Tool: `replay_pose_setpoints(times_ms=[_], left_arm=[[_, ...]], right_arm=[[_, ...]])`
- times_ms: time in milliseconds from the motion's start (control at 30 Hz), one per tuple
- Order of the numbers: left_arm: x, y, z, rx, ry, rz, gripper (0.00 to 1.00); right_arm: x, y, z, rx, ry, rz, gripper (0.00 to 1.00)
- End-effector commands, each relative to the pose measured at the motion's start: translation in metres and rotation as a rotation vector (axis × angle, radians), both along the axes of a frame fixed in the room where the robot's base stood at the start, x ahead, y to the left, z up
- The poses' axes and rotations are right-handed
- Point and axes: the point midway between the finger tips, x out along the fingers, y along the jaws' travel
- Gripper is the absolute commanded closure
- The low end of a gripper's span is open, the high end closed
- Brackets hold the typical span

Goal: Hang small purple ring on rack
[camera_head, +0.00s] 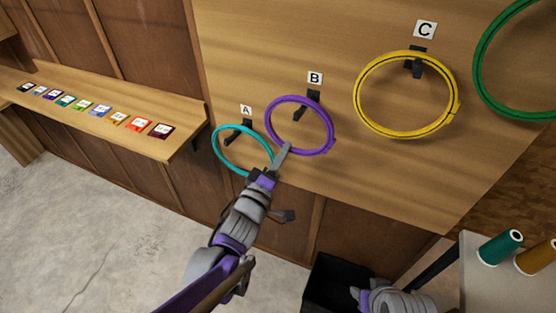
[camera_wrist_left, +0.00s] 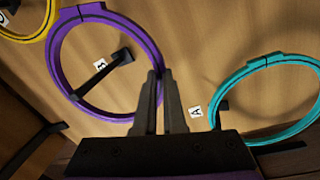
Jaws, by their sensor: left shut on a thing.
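The small purple ring (camera_head: 299,97) is at the rack (camera_head: 230,60) on the wall, in front of the black peg B (camera_head: 300,112). The peg shows inside the ring's opening, also in the wrist view (camera_wrist_left: 100,74); I cannot tell whether the ring rests on it. My left gripper (camera_head: 284,149) is shut on the ring's lower left rim. In the left wrist view its fingers (camera_wrist_left: 159,78) close on the purple ring (camera_wrist_left: 108,17). My right gripper's fingers are not seen.
A teal ring (camera_head: 216,153) hangs at peg A, close left of my gripper. A yellow ring (camera_head: 358,109) hangs at C, and a green ring (camera_head: 481,85) is further right. A shelf with colour cards (camera_head: 185,142) is left. Thread spools (camera_head: 500,247) stand lower right.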

Motion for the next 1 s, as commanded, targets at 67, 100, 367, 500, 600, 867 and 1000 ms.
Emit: replay_pose_setpoints(times_ms=[67, 100, 367, 500, 600, 867, 1000], left_arm=[[0.009, -0.003, -0.002, -0.001, 0.001, -0.001, 1.00], [0.013, -0.004, -0.003, -0.001, 0.001, -0.001, 1.00], [0.040, -0.013, -0.007, 0.000, 0.000, 0.000, 1.00], [0.054, -0.017, -0.010, 0.000, 0.000, 0.000, 1.00], [0.054, -0.017, -0.021, 0.000, 0.001, 0.000, 1.00], [0.054, -0.017, -0.033, 0.000, 0.001, 0.000, 1.00], [0.053, -0.017, -0.034, 0.000, 0.000, 0.000, 1.00]], right_arm=[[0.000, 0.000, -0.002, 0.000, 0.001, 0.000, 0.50], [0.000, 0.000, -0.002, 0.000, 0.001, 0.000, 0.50], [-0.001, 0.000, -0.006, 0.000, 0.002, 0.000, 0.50], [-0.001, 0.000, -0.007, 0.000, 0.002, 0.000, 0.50], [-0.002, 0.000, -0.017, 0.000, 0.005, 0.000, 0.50], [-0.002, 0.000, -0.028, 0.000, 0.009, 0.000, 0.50], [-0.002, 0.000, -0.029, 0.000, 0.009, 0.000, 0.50]])
